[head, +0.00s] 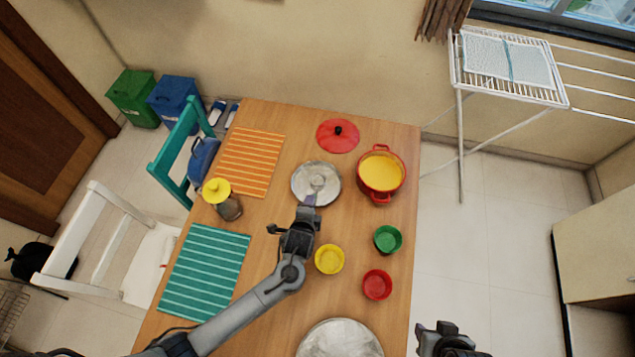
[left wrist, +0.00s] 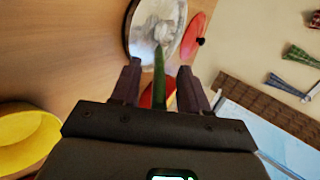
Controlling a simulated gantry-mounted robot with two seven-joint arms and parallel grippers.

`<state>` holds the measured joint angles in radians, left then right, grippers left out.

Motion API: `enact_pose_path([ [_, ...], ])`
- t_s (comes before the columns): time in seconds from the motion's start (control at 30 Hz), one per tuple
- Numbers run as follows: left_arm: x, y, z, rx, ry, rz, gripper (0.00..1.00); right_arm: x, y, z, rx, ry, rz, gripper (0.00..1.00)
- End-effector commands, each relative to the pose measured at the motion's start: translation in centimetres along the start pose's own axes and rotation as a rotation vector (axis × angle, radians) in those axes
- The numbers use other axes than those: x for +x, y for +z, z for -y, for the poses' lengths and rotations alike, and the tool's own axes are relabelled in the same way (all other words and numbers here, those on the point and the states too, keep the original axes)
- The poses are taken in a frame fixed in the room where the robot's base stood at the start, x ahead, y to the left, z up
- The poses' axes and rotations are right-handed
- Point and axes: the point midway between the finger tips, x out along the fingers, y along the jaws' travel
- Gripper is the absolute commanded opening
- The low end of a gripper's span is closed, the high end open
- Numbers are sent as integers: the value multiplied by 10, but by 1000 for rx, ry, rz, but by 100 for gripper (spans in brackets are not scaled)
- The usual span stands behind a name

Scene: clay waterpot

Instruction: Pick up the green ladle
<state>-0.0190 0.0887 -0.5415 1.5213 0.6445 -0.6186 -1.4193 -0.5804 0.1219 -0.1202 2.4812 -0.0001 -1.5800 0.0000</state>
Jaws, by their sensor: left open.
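The green ladle shows in the left wrist view as a thin green handle (left wrist: 159,85) between my left gripper's fingers, its bowl end pointing at a silvery round plate (left wrist: 137,35). In the head view the ladle's bowl (head: 318,182) lies over the plate (head: 298,184), and my gripper hides much of its handle. My left gripper (head: 307,203) is open, its fingers on either side of the handle in the left wrist view (left wrist: 158,72). I cannot tell whether they touch it. My right gripper (head: 440,335) is at the bottom edge, its jaws unclear.
A red pot (head: 381,198) with yellow contents stands right of the plate; a red lid (head: 338,135) lies behind. Yellow (head: 329,261), green (head: 387,239) and red (head: 377,285) cups stand nearby. Orange (head: 252,160) and teal (head: 205,270) mats lie left.

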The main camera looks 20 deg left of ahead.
Motion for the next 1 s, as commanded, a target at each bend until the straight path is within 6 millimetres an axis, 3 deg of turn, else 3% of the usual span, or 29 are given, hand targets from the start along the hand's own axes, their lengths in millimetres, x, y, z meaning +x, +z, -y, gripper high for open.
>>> enact_pose_path([
  [0.13,14,0,-1,-2,1,0,45,4,1,1,4,-3,-1,43],
  [0.43,17,0,0,-1,1,-2,45,4,1,2,6,-5,-1,43],
  [0.73,17,0,0,-1,1,-1,0,4,1,1,4,-3,0,43],
  [1.0,17,0,0,-1,0,-1,0,4,1,-1,-3,3,1,43],
])
